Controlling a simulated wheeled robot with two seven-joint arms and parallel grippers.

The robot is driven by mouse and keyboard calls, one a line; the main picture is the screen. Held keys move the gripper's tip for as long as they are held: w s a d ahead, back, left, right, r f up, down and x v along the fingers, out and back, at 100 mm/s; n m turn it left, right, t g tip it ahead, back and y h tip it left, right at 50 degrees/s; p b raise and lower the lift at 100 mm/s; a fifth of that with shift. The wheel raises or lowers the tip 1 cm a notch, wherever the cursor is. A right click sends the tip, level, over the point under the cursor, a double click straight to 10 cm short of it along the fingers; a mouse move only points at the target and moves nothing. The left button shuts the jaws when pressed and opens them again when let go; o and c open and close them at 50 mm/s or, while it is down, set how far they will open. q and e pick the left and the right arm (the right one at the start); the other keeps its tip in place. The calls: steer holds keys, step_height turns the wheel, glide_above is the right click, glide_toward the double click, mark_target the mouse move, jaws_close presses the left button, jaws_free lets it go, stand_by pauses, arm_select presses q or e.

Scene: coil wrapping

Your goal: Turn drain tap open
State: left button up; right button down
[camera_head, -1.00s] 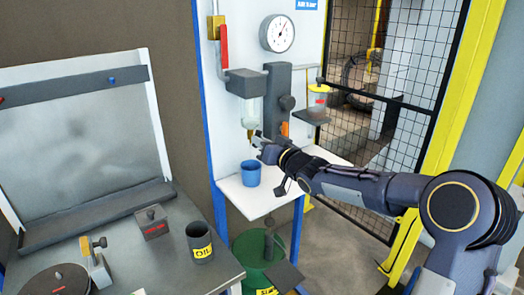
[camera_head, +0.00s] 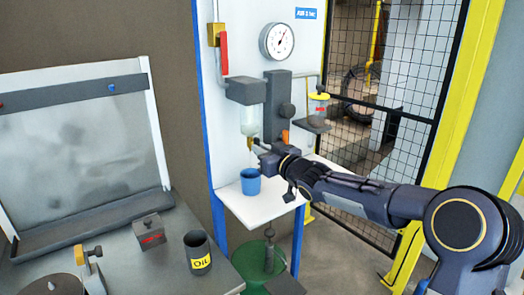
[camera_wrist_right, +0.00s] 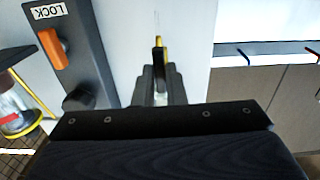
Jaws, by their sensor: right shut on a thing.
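The drain tap (camera_head: 249,143) is a small brass piece at the bottom of the clear filter bowl (camera_head: 250,120), under a dark housing (camera_head: 246,91) on the white panel. My right gripper (camera_head: 259,144) reaches it from the right and is shut on the tap. In the right wrist view the brass-yellow tap (camera_wrist_right: 159,42) shows at the tips of the right gripper (camera_wrist_right: 160,72). The blue cup (camera_head: 250,182) stands on the white shelf below the tap. My left gripper is not in view.
A pressure gauge (camera_head: 277,41), a red-handled valve (camera_head: 224,50) and an orange lock lever (camera_head: 285,137) are on the panel. A yellow-lidded jar (camera_head: 318,106) stands on a bracket to the right. An oil can (camera_head: 198,252) stands on the workbench.

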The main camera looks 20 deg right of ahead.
steer(key=c, duration=1.5)
jaws_free()
steer(key=v, duration=0.7)
steer(key=shift+s+d+b, duration=0.15)
steer(key=shift+s+b, duration=0.2)
